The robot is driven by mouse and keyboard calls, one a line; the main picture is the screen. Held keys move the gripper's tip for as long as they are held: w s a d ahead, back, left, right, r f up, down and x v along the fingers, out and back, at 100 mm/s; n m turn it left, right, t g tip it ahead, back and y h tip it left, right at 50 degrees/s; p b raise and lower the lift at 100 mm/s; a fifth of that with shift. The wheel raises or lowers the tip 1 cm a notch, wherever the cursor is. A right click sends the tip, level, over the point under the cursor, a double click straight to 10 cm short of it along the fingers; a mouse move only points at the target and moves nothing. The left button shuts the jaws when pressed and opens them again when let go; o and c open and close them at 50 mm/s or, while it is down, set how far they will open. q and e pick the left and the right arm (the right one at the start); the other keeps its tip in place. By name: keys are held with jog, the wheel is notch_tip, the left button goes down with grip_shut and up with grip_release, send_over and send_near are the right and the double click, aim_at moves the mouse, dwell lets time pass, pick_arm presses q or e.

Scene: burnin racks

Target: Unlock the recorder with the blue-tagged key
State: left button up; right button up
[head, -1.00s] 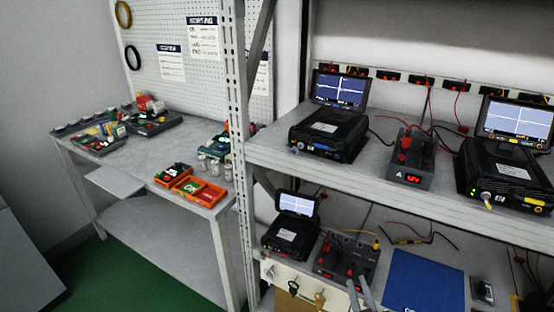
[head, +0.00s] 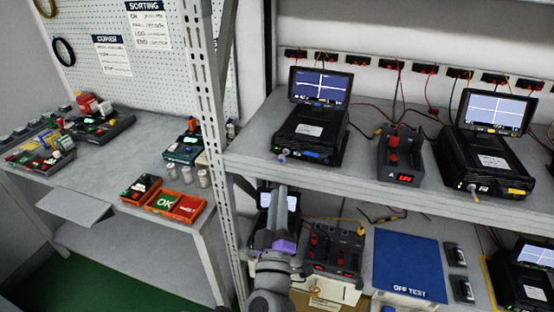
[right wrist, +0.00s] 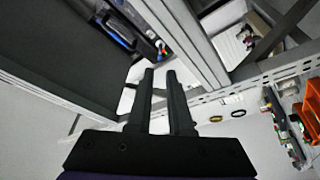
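A black recorder (head: 305,136) with a blue front label and lit screen stands on the upper shelf at left. A small blue-grey piece (head: 282,154) projects from its front left. A second recorder (head: 488,165) with a yellow label stands at right. A third, lower recorder (head: 265,222) is largely hidden behind my right gripper. I cannot make out a blue-tagged key. My right gripper (head: 283,190) points up in front of the shelf's lower left; in the right wrist view (right wrist: 161,72) its fingers are slightly apart with nothing between them. My left gripper is out of view.
A metal rack post (head: 210,130) stands just left of my right gripper. A blue mat (head: 408,262) lies on the lower shelf. A side bench (head: 105,180) holds orange trays.

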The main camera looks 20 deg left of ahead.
aim_at(282, 162)
jog(key=p+x, duration=0.1)
jog(key=x, duration=0.8)
jog(key=shift+w, duration=0.25)
grip_shut()
